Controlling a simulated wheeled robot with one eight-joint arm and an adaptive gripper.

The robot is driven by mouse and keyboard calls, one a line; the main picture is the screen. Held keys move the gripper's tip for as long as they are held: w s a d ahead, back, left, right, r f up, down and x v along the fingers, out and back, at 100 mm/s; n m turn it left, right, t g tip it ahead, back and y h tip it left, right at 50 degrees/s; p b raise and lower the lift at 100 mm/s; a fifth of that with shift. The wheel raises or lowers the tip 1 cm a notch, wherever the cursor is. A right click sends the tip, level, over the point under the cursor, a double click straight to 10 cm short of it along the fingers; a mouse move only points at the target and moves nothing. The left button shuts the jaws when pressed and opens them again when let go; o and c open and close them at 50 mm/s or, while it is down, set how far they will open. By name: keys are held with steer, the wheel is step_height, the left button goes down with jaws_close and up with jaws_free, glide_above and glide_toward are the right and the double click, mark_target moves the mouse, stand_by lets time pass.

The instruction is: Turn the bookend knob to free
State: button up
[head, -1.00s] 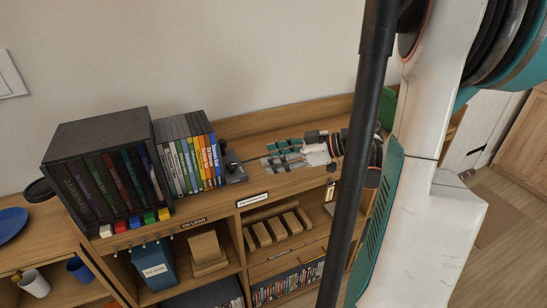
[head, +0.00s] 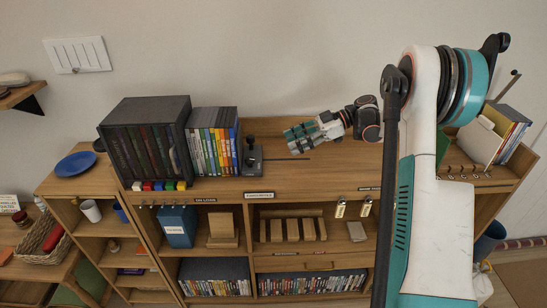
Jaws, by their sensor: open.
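The bookend (head: 252,158) is a dark grey block standing on the shelf top, right against the row of DVD cases (head: 212,146). A dark knob (head: 250,141) sticks up at its top; its setting is too small to read.
A black box set (head: 148,112) stands left of the cases, with small coloured blocks (head: 160,186) in front. Padlocks (head: 341,208) hang at the front edge. More books (head: 497,134) stand at the far right. The shelf top (head: 320,181) before my gripper is bare.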

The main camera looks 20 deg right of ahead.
mark_target(253, 159)
steer(key=b+x, duration=0.3)
steer(key=x, duration=1.1)
steer(key=shift+d+b, duration=0.1)
steer(key=shift+b, duration=0.2)
steer(key=c, duration=1)
